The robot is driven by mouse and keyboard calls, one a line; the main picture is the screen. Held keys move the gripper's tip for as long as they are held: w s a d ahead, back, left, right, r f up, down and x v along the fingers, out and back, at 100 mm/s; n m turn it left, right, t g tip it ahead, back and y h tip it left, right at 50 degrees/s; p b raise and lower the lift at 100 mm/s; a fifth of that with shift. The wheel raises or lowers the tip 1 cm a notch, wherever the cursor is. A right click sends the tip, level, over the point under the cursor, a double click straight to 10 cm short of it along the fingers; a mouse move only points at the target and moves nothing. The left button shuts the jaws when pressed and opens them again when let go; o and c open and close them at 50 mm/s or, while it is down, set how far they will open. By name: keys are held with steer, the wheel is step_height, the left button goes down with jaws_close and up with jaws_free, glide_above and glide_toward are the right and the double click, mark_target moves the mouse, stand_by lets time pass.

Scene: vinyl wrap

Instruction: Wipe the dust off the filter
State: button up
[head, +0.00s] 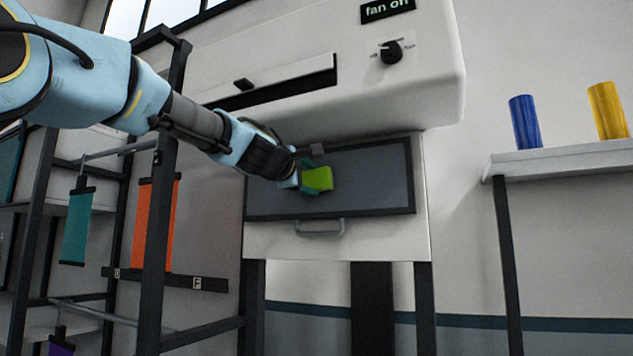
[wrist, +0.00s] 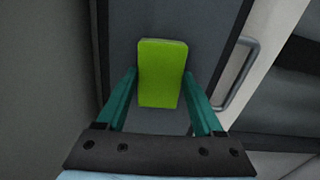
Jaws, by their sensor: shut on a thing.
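The filter (head: 375,172) is a dark grey panel in a black frame, set in the front of a white cabinet under the hood. It also shows in the wrist view (wrist: 205,25). No distinct dust is visible on the panel. The part behind my gripper is hidden.
A handle (head: 320,229) juts out below the filter. The white hood (head: 410,90) overhangs it, with a knob (head: 391,52) and a "fan off" display (head: 387,9). A dark rack post (head: 160,220) stands left. A shelf (head: 570,158) at right holds blue and yellow rolls.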

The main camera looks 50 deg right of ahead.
steer(key=w+a+b, duration=0.2)
steer(key=w, duration=0.6)
stand_by(0.7)
steer(key=b+v, duration=0.4)
steer(key=v, duration=0.1)
steer(key=shift+s+a+b, duration=0.2)
steer(key=shift+a+b, duration=0.1)
steer(key=shift+a, duration=0.1)
steer(key=shift+a, duration=0.1)
